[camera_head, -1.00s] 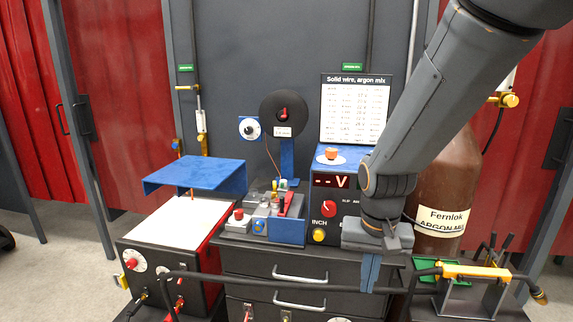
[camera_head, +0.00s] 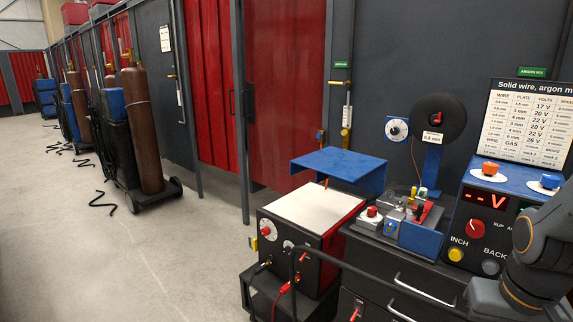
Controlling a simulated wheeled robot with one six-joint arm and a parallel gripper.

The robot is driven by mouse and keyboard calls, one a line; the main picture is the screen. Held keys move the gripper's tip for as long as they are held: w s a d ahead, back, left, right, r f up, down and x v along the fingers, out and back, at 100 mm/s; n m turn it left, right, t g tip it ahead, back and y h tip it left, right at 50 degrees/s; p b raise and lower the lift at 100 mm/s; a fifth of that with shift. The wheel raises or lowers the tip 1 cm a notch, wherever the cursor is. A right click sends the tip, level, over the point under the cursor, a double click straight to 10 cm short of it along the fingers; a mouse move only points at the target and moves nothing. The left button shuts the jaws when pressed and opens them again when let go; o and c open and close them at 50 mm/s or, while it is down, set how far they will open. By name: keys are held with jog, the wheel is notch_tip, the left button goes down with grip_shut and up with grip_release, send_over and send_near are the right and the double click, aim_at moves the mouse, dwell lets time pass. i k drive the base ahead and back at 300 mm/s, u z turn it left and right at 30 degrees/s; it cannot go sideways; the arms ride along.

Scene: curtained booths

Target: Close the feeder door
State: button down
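The wire feeder stands on a dark drawer cabinet (camera_head: 378,262) at the right. Its black spool (camera_head: 452,112) is on a blue post, above small drive parts with red and yellow knobs (camera_head: 408,211). A small blue panel (camera_head: 420,239) stands upright at the front of these drive parts; it appears to be the feeder door, but I cannot tell how far it is open. My arm (camera_head: 540,250) comes in at the lower right, in front of the control panel. Only the body of my gripper (camera_head: 490,299) shows at the bottom edge. Its fingers are hidden below the frame.
A white-topped box (camera_head: 315,208) under a blue plate (camera_head: 340,166) stands left of the cabinet. A dark rail (camera_head: 380,278) runs in front. The control panel (camera_head: 490,212) is right of the feeder. Open floor (camera_head: 120,250) lies left, with gas bottles (camera_head: 143,130) beyond.

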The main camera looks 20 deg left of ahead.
aim_at(363, 171)
jog(key=u, duration=2.3)
jog(key=i, duration=2.7)
jog(key=z, duration=1.15)
